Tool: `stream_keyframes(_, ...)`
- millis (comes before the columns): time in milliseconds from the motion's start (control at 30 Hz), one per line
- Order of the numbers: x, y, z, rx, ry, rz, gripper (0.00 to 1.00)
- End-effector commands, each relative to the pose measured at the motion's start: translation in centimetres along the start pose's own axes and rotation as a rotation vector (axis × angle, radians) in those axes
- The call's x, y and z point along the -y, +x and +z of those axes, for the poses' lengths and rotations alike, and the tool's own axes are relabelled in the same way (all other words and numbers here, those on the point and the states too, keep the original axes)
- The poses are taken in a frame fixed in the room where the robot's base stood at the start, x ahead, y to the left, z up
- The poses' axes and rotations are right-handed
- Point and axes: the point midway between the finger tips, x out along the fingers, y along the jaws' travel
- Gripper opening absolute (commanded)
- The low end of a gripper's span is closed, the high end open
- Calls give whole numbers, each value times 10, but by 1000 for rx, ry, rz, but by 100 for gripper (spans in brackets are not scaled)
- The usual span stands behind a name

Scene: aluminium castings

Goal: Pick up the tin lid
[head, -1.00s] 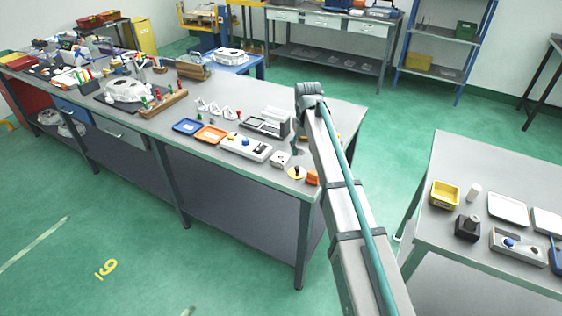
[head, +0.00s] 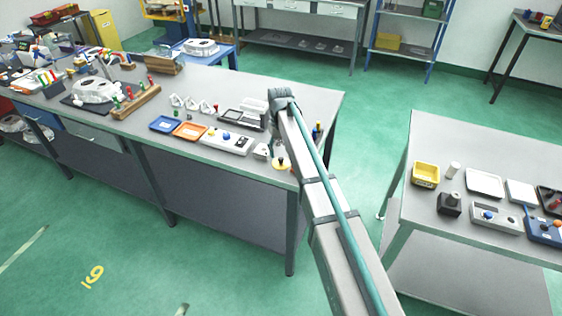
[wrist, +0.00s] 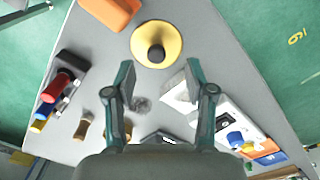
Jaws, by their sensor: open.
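The tin lid, a round yellow disc with a black knob (wrist: 157,46), lies flat on the grey bench at the top middle of the wrist view. It also shows as a small yellow disc in the head view (head: 281,166), beside my arm and near the bench's front right corner. My gripper (wrist: 159,74) is open above the bench, its two fingers spread and nothing between them. In the wrist view the lid lies just beyond the fingertips, centred between them. In the head view my arm partly hides my gripper.
An orange block (wrist: 112,10) lies close to the lid. A grey mesh-like round piece (wrist: 141,104) lies between the fingers in the picture. A white control box (head: 228,141) and orange tray (head: 190,131) lie further left. A second table (head: 430,215) stands right, across a floor gap.

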Motion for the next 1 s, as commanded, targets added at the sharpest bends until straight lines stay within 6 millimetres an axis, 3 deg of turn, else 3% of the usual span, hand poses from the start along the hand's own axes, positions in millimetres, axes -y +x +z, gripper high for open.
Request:
stream_keyframes(333,-4,38,3,2,0,0,54)
stream_keyframes(633,-5,43,3,0,0,0,53)
stream_keyframes(933,-5,43,3,1,0,0,3)
stream_keyframes(1000,-4,43,3,1,0,0,0)
